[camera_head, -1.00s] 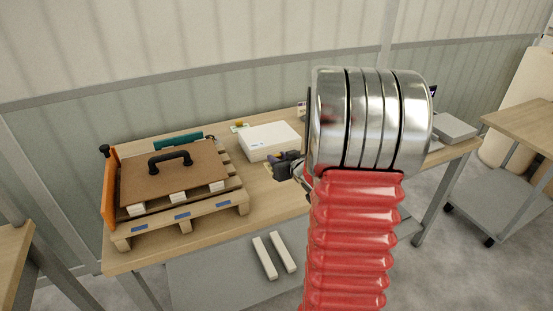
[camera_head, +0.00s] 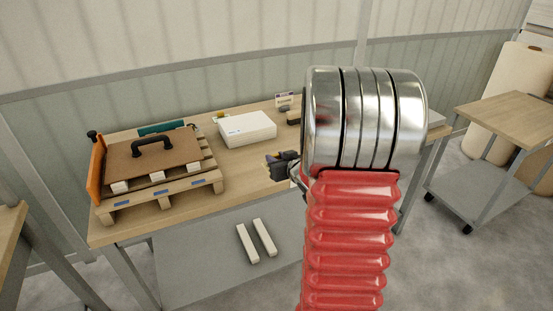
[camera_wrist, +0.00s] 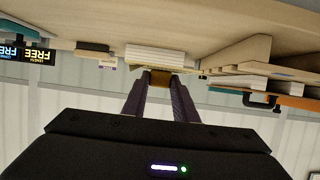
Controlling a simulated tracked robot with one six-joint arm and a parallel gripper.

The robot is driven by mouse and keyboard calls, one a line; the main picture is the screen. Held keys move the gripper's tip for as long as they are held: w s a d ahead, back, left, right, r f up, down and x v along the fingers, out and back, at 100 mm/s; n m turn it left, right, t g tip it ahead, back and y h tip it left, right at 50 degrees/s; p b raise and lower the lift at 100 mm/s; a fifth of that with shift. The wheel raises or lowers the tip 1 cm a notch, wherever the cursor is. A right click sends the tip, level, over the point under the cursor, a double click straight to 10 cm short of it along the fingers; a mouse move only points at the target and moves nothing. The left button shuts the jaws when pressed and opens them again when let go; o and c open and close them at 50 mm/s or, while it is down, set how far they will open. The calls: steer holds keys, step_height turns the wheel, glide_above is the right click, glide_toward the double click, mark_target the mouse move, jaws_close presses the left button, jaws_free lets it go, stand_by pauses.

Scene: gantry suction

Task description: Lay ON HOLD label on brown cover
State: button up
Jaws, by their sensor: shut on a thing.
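The brown cover (camera_head: 180,151) is a flat brown board with a black arched handle (camera_head: 152,146). It lies on a wooden pallet at the left end of the bench. In the wrist view, which looks upside down, the handle (camera_wrist: 262,101) shows at the right. My gripper (camera_head: 280,164) is above the bench's front part, right of the pallet. In the wrist view my gripper (camera_wrist: 160,86) is shut on a small amber-brown piece (camera_wrist: 160,76) between its fingertips. No writing on it is readable, so I cannot confirm it is the ON HOLD label.
An orange upright piece (camera_head: 96,172) edges the pallet's left side. Dark FREE signs (camera_wrist: 38,55) show in the wrist view. A cart (camera_head: 490,150) stands at right. My red arm hides the bench's right part.

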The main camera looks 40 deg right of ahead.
steer(key=shift+s+a, duration=0.15)
steer(key=shift+a, duration=0.35)
steer(key=shift+w+a, duration=0.35)
steer(key=shift+a, duration=0.3)
steer(key=w+a+n+y, duration=0.1)
steer(key=w+a+y, duration=0.1)
steer(key=a, duration=1.5)
steer(key=w+a+n+y, duration=0.2)
steer(key=w+a, duration=0.3)
steer(key=a, duration=1.2)
steer(key=shift+f+n+t, duration=0.3)
steer(key=shift+f, duration=0.15)
